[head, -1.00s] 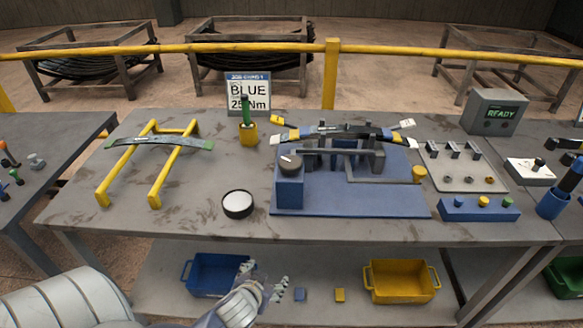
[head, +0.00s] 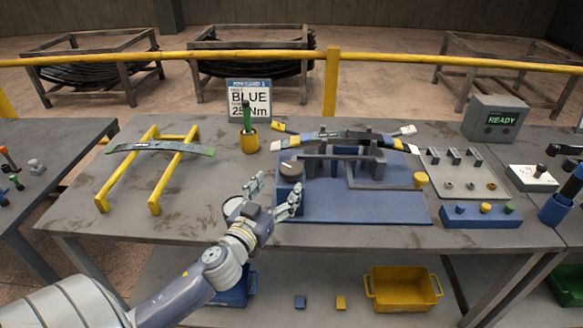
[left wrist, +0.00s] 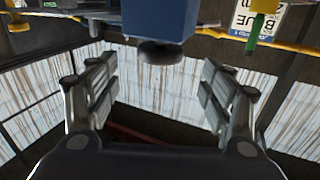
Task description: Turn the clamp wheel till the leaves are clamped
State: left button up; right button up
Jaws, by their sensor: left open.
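The clamp wheel (head: 291,168) is a dark round knob with a pale mark, on top of a blue block (head: 289,190) at the left of the blue clamp fixture (head: 350,207). In the left wrist view the wheel (left wrist: 160,52) shows inverted, beyond and between the fingertips. Dark curved leaves (head: 345,136) lie across the fixture's grey posts; whether they are pressed tight cannot be told. My left gripper (head: 274,190) is open and empty, in front of the wheel and block, fingers pointing up toward it. It appears apart from the wheel. My right gripper is not in view.
A yellow stand (head: 158,202) with a single leaf (head: 160,150) is at the left. A green-handled tool stands in a yellow cup (head: 250,142) behind the wheel. The READY box (head: 495,120) is at back right.

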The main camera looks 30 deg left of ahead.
aim_at(296, 162)
pick_arm(q)
jog(key=w, duration=0.3)
jog(key=w+a+p, duration=0.1)
jog(key=w, duration=0.4)
jog(key=shift+w+a+p, duration=0.25)
jog(key=shift+w+p, duration=0.15)
jog(key=c, duration=1.1)
